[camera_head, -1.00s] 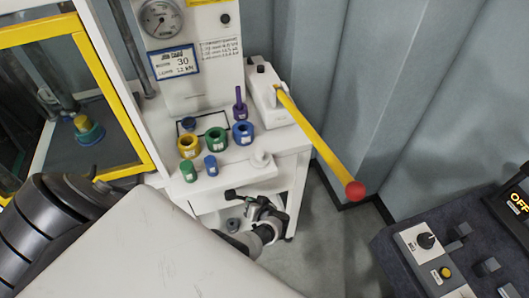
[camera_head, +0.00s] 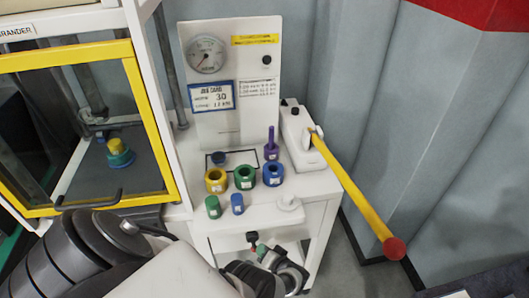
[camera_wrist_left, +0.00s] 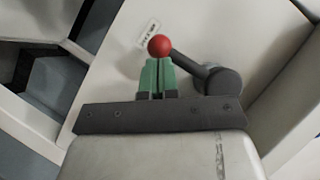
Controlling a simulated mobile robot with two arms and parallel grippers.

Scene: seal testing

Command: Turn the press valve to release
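The press valve is a dark lever with a red ball knob (camera_wrist_left: 159,46) and a dark round hub (camera_wrist_left: 223,88) on a white panel, in the left wrist view. My left gripper (camera_wrist_left: 158,62) has green fingers close together with only a thin gap. Their tips are at the ball, which sits just beyond them; I cannot tell whether they touch. In the head view my left gripper (camera_head: 259,249) is partly hidden by my own arm. My right gripper is not in view.
A yellow pump handle (camera_head: 350,190) with a red end slants out to the right. Several coloured rings and small cylinders, such as a yellow ring (camera_head: 216,180), stand on the cabinet top. A yellow-framed glass guard (camera_head: 88,130) is at the left. Floor shows at the right.

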